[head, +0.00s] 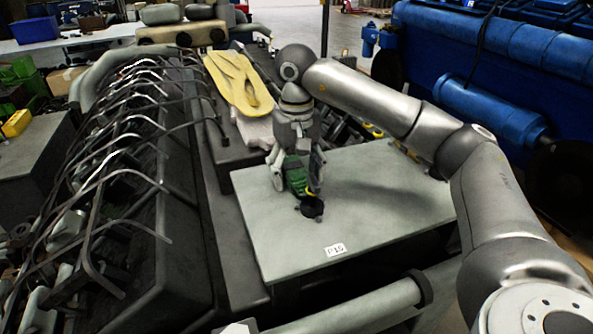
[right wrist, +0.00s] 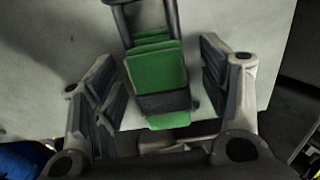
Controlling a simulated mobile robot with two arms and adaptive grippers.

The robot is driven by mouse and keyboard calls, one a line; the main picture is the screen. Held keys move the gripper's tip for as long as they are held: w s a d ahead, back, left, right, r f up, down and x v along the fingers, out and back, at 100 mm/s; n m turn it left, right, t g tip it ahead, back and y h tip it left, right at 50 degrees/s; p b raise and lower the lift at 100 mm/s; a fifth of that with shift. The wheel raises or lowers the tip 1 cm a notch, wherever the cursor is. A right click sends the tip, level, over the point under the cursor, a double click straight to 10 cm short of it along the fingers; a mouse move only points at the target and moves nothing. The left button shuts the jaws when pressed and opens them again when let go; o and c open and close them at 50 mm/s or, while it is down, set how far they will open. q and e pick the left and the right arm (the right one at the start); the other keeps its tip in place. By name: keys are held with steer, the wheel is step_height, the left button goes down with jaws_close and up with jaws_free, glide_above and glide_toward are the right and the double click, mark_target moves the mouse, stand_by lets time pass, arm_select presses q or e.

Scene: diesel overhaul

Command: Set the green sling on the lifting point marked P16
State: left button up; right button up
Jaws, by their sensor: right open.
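The green sling (head: 296,174) stands on a grey plate (head: 375,205), beside or on a black ring-like fitting (head: 312,207). A white label (head: 335,249) near the plate's front edge seems to read P15; I see no label that clearly reads P16. My right gripper (head: 298,184) points down over the sling, with a finger on either side. In the right wrist view the green sling (right wrist: 156,76) lies between the open fingers, with gaps on both sides. A dark bar or loop shows at its upper end. My left gripper is not in view.
A yellow sling (head: 238,82) lies on the engine behind the plate. Bent metal pipes (head: 135,130) run along the left. A blue engine (head: 510,60) stands at the right. A blue bin (head: 35,29) is at the back left. The plate's right part is clear.

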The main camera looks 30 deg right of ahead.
steer(key=shift+r, duration=0.2)
step_height(320, 180, up, 12)
steer(key=shift+f, duration=0.2)
stand_by(0.4)
